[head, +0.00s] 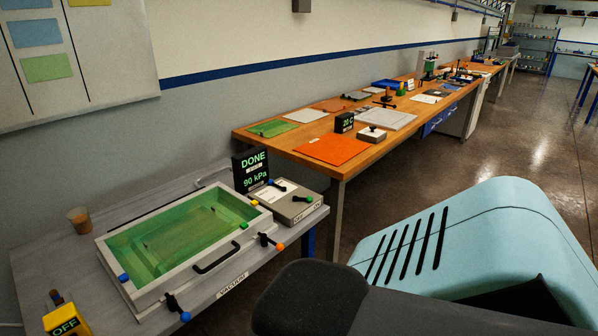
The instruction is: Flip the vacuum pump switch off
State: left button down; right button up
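A grey box with black levers (285,203) stands on the grey bench, right of the chamber. One lever has a blue tip and one a green tip; small lettering on its front edge is too small to read surely. A yellow box marked OFF (66,323) with a dark knob or lever sits at the lower left, cut by the picture edge. I cannot tell which of the two is the pump switch. The vacuum chamber (168,219) is a pale frame with a green inside and a black front handle. A black display (250,170) reads DONE and 90 kPa. Neither gripper shows.
A brown cup (79,221) stands left of the chamber. Clamp levers with orange and blue tips stick out at the chamber's front. A wooden bench (362,160) with an orange mat (332,149) and tools runs behind. My own teal and dark parts cover the lower right.

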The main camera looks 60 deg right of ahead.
aim_at(309, 199)
jog(key=z, duration=2)
jog(key=i+l+u, duration=0.1)
jog(key=u, duration=0.25)
jog(key=i+l+u, duration=0.15)
jog(key=u, duration=0.25)
jog(key=i+l+u, duration=0.1)
jog(key=l+u, duration=0.25)
jog(key=i+l+u, duration=0.2)
jog(key=l, duration=0.2)
jog(key=l+u, duration=0.15)
jog(key=l, duration=0.2)
jog(key=i+l, duration=0.1)
jog(key=l, duration=0.45)
jog(key=i+l, duration=0.15)
jog(key=l, duration=0.4)
jog(key=i+l+u, duration=0.1)
jog(key=l, duration=0.45)
jog(key=i, duration=0.15)
